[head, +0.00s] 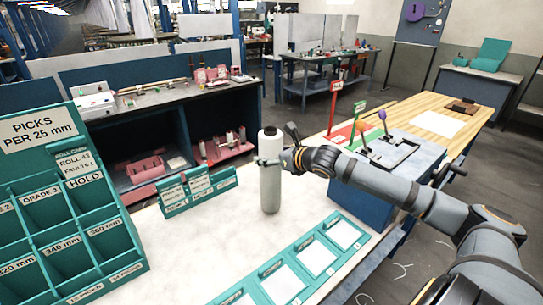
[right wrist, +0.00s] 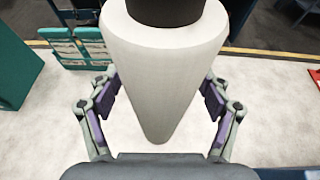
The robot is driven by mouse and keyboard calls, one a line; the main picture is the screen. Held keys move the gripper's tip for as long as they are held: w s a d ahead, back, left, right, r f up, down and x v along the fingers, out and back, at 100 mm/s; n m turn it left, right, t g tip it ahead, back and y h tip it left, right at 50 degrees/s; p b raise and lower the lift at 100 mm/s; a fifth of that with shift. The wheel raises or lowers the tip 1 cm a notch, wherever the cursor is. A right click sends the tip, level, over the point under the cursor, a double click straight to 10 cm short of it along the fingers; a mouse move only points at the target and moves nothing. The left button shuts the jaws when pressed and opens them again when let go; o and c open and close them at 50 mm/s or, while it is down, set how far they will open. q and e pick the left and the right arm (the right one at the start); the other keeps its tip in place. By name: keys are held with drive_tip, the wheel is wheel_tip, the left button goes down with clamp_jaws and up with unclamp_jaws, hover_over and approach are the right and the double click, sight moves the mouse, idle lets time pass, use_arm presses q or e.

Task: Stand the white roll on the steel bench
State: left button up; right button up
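The white roll (head: 270,185) is upright on the pale top of the bench (head: 215,245), with a dark upper end; its foot appears to rest on the top. It also fills the middle of the right wrist view (right wrist: 165,75). My right gripper (head: 268,161) comes in from the right at the roll's upper half. In the right wrist view its two fingers (right wrist: 160,98) stand open on either side of the roll, with a visible gap between each purple pad and the roll. My left gripper is not in view.
Green-framed white cards (head: 312,258) lie along the front right edge. A blue box with levers (head: 385,165) is to the right. Bare bench lies around the roll.

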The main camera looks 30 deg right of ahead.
drive_tip(key=shift+o, duration=0.8)
wheel_tip(320, 180, up, 10)
idle(0.4)
